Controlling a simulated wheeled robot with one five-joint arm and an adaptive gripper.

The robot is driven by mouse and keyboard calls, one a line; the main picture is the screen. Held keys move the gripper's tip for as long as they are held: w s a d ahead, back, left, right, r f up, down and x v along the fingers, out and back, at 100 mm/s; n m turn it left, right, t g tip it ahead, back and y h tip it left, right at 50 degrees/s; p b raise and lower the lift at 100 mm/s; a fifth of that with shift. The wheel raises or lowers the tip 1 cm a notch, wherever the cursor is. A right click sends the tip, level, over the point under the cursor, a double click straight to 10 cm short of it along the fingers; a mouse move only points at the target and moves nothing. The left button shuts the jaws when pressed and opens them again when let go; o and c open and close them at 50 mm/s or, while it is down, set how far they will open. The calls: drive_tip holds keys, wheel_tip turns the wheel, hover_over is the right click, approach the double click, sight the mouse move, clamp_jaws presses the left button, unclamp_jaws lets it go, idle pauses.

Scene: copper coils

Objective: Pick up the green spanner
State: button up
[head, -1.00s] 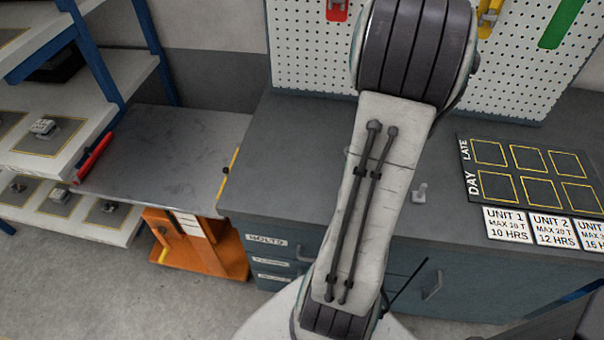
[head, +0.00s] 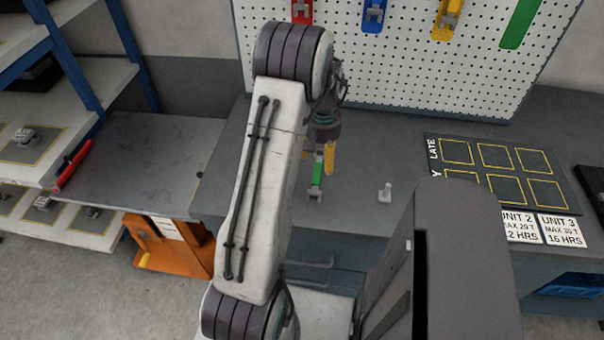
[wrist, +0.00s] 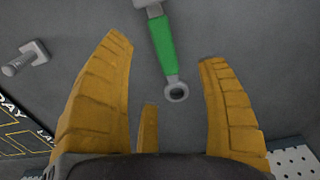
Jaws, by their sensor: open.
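The green spanner (head: 317,172) lies on the grey bench top, partly hidden by my arm and gripper in the head view. In the wrist view, the green spanner (wrist: 163,45) shows its green handle and grey ring end, with its other end cut by the top edge. My gripper (head: 326,160) is over the bench with its yellow fingers pointing down. In the wrist view, my gripper (wrist: 164,52) is open, with yellow fingers on both sides of the spanner and clear of it. Height above the spanner is hard to tell.
A small grey bolt-like part (head: 386,194) stands on the bench right of the spanner. A black DAY/LATE board (head: 432,150) lies farther right. The perforated panel (head: 400,75) behind carries red, blue and yellow holders and a green strip (head: 520,24). Shelves (head: 95,75) stand left.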

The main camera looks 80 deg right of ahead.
sight(320, 174)
drive_tip(key=shift+a+f+p, duration=0.15)
drive_tip(key=shift+f+p, duration=0.7)
drive_tip(key=shift+f, duration=2.75)
drive_tip(key=shift+o, duration=0.2)
clamp_jaws()
